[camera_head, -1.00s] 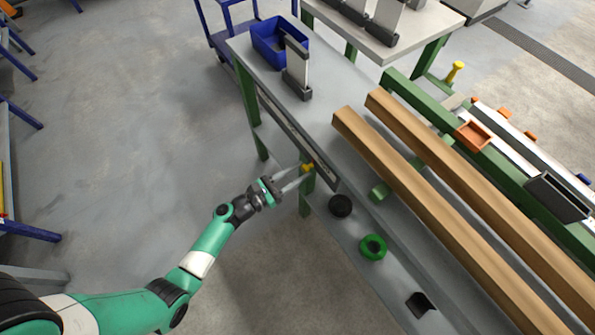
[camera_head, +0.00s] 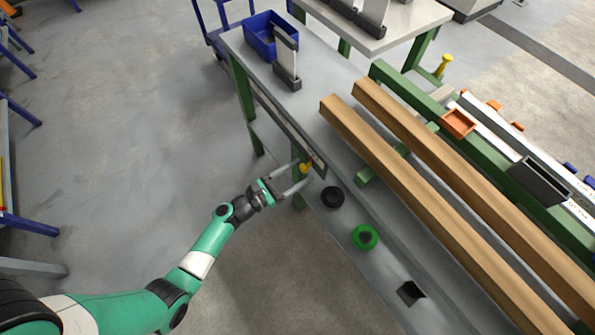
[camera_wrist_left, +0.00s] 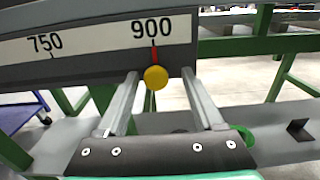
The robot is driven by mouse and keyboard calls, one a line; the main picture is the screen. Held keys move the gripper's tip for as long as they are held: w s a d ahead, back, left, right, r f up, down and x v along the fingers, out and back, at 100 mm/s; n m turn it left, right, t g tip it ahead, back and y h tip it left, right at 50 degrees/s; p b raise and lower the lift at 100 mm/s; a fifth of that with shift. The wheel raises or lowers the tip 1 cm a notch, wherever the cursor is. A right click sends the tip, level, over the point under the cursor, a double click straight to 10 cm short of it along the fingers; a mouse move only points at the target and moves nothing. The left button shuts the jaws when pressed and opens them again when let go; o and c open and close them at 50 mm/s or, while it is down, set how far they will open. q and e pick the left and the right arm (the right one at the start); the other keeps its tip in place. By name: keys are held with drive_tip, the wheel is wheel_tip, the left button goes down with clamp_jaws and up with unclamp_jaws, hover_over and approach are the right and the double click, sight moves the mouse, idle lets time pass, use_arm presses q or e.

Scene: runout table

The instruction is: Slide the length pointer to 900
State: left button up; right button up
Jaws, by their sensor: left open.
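The length pointer is a yellow knob (camera_wrist_left: 155,77) with a red needle, in the left wrist view. Its red needle stands at the 900 mark on the white scale (camera_wrist_left: 96,42), just under the number. In the head view the yellow knob (camera_head: 305,167) is near the right end of the dark rail along the table's front edge. My left gripper (camera_wrist_left: 160,75) is open, with one finger on each side of the knob and visible gaps between. It also shows in the head view (camera_head: 303,176). My right gripper is not in view.
Two long wooden beams (camera_head: 420,180) lie across the runout table. A black ring (camera_head: 332,197), a green ring (camera_head: 364,237) and a dark bracket (camera_head: 410,293) sit on the lower shelf. A blue bin (camera_head: 268,38) stands at the far end.

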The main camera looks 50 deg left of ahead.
use_arm(q)
drive_tip(key=s+a+p, duration=0.1)
drive_tip(key=s, duration=1)
drive_tip(key=shift+s+a, duration=0.25)
drive_tip(key=shift+a, duration=0.15)
